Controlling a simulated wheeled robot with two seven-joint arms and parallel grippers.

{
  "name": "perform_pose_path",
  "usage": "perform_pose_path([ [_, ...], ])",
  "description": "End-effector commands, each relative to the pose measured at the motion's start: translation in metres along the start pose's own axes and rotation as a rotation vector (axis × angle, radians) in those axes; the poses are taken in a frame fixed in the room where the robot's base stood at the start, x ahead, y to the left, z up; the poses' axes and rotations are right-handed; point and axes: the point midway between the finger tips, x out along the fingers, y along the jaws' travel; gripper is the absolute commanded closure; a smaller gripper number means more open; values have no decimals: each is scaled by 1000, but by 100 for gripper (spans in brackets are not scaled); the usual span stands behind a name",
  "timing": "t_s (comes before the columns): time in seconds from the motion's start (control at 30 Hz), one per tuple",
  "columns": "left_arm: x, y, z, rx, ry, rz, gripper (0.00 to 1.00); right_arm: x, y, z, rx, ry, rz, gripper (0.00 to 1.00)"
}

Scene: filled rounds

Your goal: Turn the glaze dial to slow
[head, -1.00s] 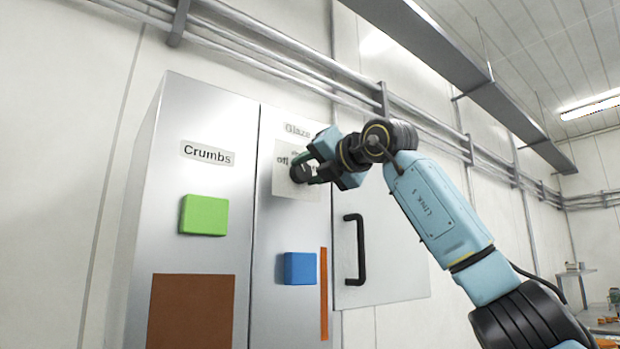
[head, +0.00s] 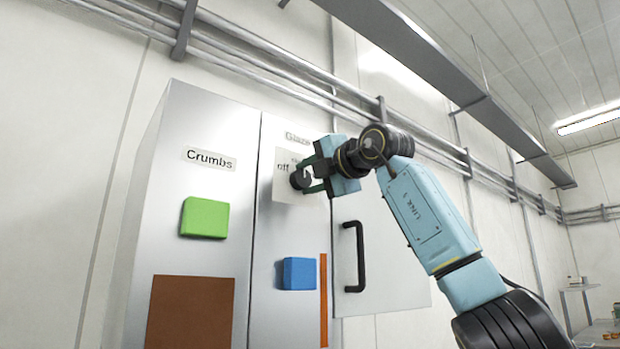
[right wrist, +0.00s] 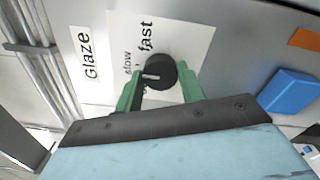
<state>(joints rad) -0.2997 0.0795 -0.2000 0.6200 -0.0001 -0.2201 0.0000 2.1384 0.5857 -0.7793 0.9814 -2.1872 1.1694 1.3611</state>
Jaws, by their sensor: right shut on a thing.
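The round black glaze dial (right wrist: 162,72) sits on a white plate (right wrist: 192,38) on the cabinet front. In the right wrist view its pale pointer mark faces picture left, near the word slow and a little towards the partly hidden off label. The word fast stands above it in that view. My right gripper (head: 305,177) is shut on the dial, with one green finger on each side of it (right wrist: 160,84). In the head view the dial (head: 299,179) shows at the fingertips, and the gripper covers part of the plate. My left gripper is not in view.
A green block (head: 204,217) under the Crumbs label (head: 209,159) and a blue block (head: 298,273) stick out from the cabinet (head: 262,230). A black door handle (head: 357,257) is below my right gripper. Pipes (head: 262,45) run along the wall above.

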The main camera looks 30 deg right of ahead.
Motion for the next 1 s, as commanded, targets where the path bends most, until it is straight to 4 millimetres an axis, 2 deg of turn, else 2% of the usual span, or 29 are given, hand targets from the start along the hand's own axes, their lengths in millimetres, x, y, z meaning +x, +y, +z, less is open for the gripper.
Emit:
perform_pose_path([
  [0.37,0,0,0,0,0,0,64,-1,1,1,2,-2,2,84],
  [0.4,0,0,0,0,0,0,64,-1,1,1,2,-2,2,56],
  [0.53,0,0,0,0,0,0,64,0,1,1,2,-2,2,39],
  [0.83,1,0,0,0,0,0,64,-2,0,0,1,-1,1,39],
  [1.0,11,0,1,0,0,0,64,-20,-2,0,1,-2,3,39],
])
